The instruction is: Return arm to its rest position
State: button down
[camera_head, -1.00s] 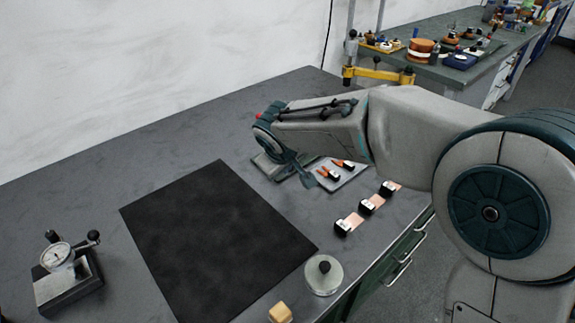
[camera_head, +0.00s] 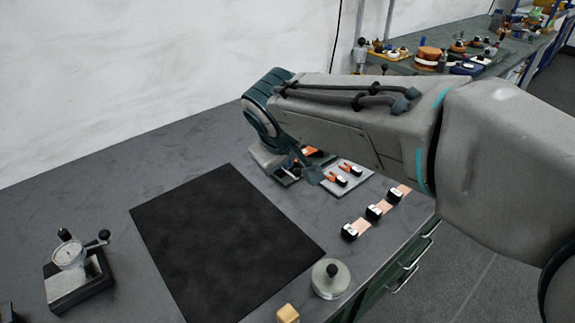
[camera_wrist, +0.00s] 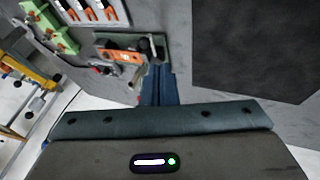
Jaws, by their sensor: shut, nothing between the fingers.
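My gripper (camera_head: 313,175) is a dark blue-grey pair of fingers, shut and empty, at the end of my grey arm above the far right part of the workbench. In the wrist view the closed fingers (camera_wrist: 157,80) point at the bench beside a grey fixture with an orange part (camera_wrist: 125,54). That fixture (camera_head: 283,173) is partly hidden behind my wrist in the head view. The exact gap between fingers and fixture cannot be told.
A black mat (camera_head: 225,245) covers mid-bench. A tray (camera_head: 358,187) of orange-and-black pieces lies right of the gripper.

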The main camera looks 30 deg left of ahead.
jog(key=shift+s+d+r, duration=0.15)
jog(key=shift+d+r, duration=0.05)
jog(key=shift+r, duration=0.2)
jog(key=w+d+m+h+p, duration=0.1)
jog(key=w+d+m+p, duration=0.15)
jog(key=d, duration=0.85)
jog(key=w+d+m+h+p, duration=0.1)
jog(key=d+m+h, duration=0.15)
jog(key=d, duration=0.85)
jog(key=s+d+f+m+g+p, duration=0.1)
jog(key=s+d+m, duration=0.3)
jog(key=d, duration=0.5)
jog(key=s+d+f+m+g+p, duration=0.1)
jog(key=s+d+m, duration=0.3)
jog(key=d, duration=0.5)
jog(key=shift+s+d+f+m+g+y+p, duration=0.3)
jog(key=shift+s+d+m+g+y+p, duration=0.25)
jog(key=shift+s, duration=0.6)
jog(key=shift+a, duration=0.2)
